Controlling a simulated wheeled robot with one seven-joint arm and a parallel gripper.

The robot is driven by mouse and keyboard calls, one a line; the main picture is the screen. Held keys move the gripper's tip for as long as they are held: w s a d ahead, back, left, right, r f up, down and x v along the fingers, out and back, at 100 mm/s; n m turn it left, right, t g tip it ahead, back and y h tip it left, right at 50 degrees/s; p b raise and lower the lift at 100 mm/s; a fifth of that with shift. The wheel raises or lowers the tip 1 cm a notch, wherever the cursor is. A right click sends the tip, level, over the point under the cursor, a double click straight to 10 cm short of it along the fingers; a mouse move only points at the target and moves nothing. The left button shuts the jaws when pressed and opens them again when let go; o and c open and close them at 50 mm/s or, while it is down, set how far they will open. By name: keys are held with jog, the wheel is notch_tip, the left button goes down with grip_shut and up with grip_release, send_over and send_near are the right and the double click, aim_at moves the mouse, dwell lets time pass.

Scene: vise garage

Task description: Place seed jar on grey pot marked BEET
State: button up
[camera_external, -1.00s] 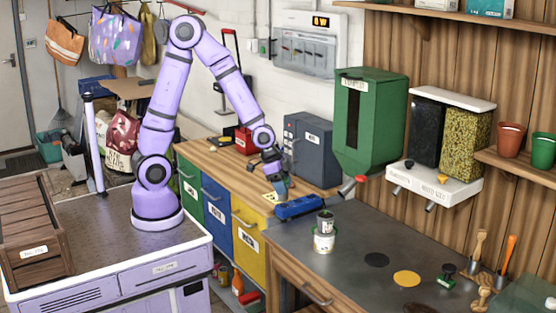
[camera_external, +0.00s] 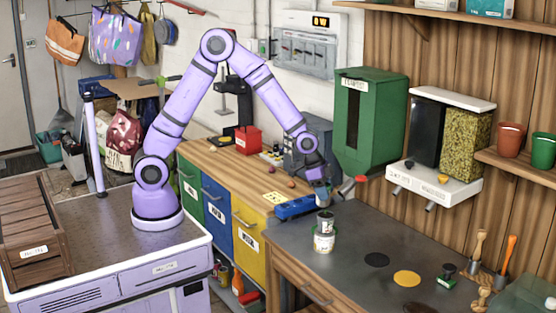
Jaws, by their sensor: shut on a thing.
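My gripper (camera_external: 320,185) is shut on a small greyish jar (camera_external: 322,197), probably the seed jar, partly hidden by the fingers. It holds the jar upright, just above a stack of two pots at the left part of the grey bench top. The upper pot (camera_external: 325,224) is small and dark grey with a pale label, too small to read. It stands on a wider white pot (camera_external: 324,242), also labelled. From this angle I cannot tell whether the jar's bottom touches the upper pot's rim; it appears close to it.
A blue vise (camera_external: 296,208) lies just left of the stack. A green dispenser (camera_external: 370,125) hangs behind, its spout near my gripper. Black and yellow discs (camera_external: 407,278) and wooden-handled tools (camera_external: 510,250) are to the right. The middle of the grey bench (camera_external: 345,270) is clear.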

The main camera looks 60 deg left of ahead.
aim_at(329, 201)
jog(key=shift+w+d, duration=0.25)
jog(key=shift+w, duration=0.15)
jog(key=shift+w+d+f, duration=0.1)
jog(key=shift+w+f, duration=0.1)
jog(key=shift+f, duration=1.6)
jog(key=shift+f, duration=0.1)
jog(key=o, duration=0.9)
